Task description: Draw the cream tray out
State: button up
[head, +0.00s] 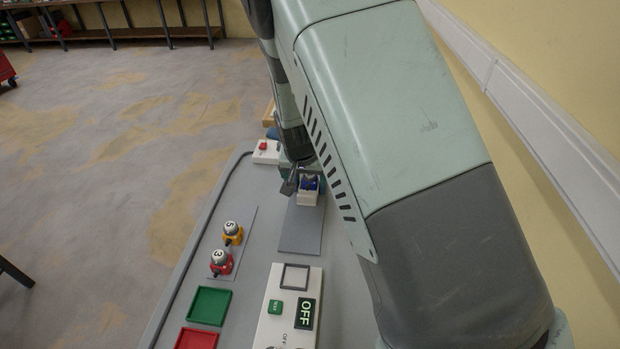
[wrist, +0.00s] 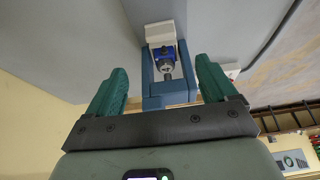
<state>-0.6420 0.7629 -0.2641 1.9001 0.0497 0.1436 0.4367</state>
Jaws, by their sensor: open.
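The cream tray (head: 308,198) sticks out toward the camera at the head of a grey pad, beside my arm in the head view. In the wrist view its cream end (wrist: 160,32) shows beyond a blue housing (wrist: 150,88). A dark blue piece with a metal socket (wrist: 165,57) sits in the tray. My gripper (wrist: 162,66) is open, its green fingers apart on either side of the housing in the picture, with nothing between them that I can tell is touched. In the head view my gripper (head: 290,180) is partly hidden by my arm.
The grey pad (head: 302,230) is bare. A white box with a red button (head: 266,151) stands behind. Yellow (head: 233,233) and red (head: 221,262) numbered pieces stand left. Green (head: 209,306) and red (head: 196,339) trays and an OFF panel (head: 306,313) lie nearer. A wall is right.

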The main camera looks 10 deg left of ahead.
aim_at(307, 195)
jog(key=x, duration=1.1)
jog(key=shift+a+f, duration=0.1)
jog(key=shift+f, duration=0.25)
jog(key=shift+c, duration=0.3)
